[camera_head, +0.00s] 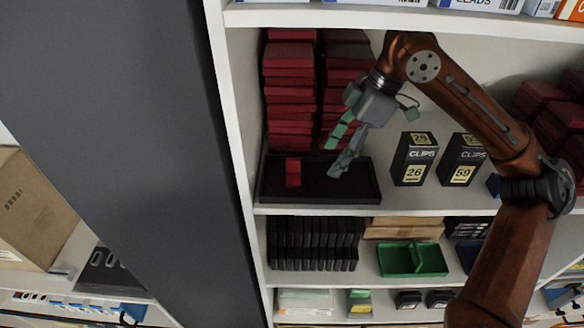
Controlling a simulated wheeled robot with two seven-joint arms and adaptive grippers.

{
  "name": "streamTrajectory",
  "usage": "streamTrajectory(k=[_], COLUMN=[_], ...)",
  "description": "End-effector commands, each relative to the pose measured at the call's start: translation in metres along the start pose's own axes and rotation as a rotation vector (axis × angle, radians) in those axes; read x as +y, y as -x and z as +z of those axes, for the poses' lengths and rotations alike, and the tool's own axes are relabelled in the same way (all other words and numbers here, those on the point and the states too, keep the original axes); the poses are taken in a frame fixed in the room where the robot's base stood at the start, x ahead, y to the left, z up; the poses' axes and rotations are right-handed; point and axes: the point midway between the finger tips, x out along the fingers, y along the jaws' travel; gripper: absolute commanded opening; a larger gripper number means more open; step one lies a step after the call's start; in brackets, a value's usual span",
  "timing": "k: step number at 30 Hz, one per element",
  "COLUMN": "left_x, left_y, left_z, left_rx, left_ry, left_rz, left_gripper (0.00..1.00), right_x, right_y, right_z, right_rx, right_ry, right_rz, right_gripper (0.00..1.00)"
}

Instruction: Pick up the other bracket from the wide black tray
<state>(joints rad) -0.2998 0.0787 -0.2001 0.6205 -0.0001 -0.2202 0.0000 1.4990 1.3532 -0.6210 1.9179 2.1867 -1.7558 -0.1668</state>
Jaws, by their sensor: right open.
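The wide black tray (325,192) lies on the middle shelf, at its left end. One red bracket (293,173) stands in the left part of the tray. My right gripper (338,158) reaches in from the right over the tray's right half. Its fingers are open and empty, to the right of the bracket and apart from it. My left gripper is not in view.
Stacks of red items (290,75) stand behind the tray. Two black clips boxes (411,160) stand to its right. The grey upright panel (150,150) borders the shelf on the left. A green tray (412,259) sits on the shelf below.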

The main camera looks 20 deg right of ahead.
Motion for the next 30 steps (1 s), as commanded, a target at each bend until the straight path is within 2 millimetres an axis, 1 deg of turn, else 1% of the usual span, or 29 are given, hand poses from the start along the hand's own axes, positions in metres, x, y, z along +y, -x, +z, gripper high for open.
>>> streamTrajectory(k=[1, 3, 6, 9, 14, 17, 18, 21, 24, 27, 30], left_x=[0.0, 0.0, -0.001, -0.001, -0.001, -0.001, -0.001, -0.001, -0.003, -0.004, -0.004], left_y=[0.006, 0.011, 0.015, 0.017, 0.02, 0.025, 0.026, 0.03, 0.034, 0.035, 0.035], left_z=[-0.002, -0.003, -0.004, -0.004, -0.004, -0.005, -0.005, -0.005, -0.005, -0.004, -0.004], left_rx=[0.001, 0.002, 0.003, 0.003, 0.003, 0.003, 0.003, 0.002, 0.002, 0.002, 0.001], left_ry=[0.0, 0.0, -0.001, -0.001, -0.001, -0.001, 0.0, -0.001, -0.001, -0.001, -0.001], left_rz=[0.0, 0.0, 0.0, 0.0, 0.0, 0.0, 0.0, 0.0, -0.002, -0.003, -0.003], left_gripper=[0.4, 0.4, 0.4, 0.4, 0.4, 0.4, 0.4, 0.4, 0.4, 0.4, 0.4], right_x=[-0.001, -0.001, -0.001, -0.001, -0.001, -0.001, 0.0, -0.001, -0.001, 0.0, 0.0], right_y=[-0.002, -0.007, -0.014, -0.018, -0.023, -0.027, -0.036, -0.053, -0.067, -0.074, -0.077], right_z=[-0.013, -0.026, -0.04, -0.049, -0.057, -0.069, -0.066, -0.065, -0.066, -0.065, -0.065], right_rx=[0.0, -0.001, -0.001, 0.001, 0.0, 0.0, -0.003, -0.001, 0.0, 0.002, 0.003], right_ry=[0.006, 0.007, 0.006, 0.005, 0.004, 0.007, 0.002, 0.002, 0.001, 0.001, 0.001], right_rz=[-0.002, -0.001, -0.002, 0.0, -0.002, -0.002, -0.003, -0.003, -0.002, 0.0, 0.0], right_gripper=[0.56, 0.56, 0.56, 0.56, 0.56, 0.56, 0.56, 0.56, 0.56, 0.56, 0.56])
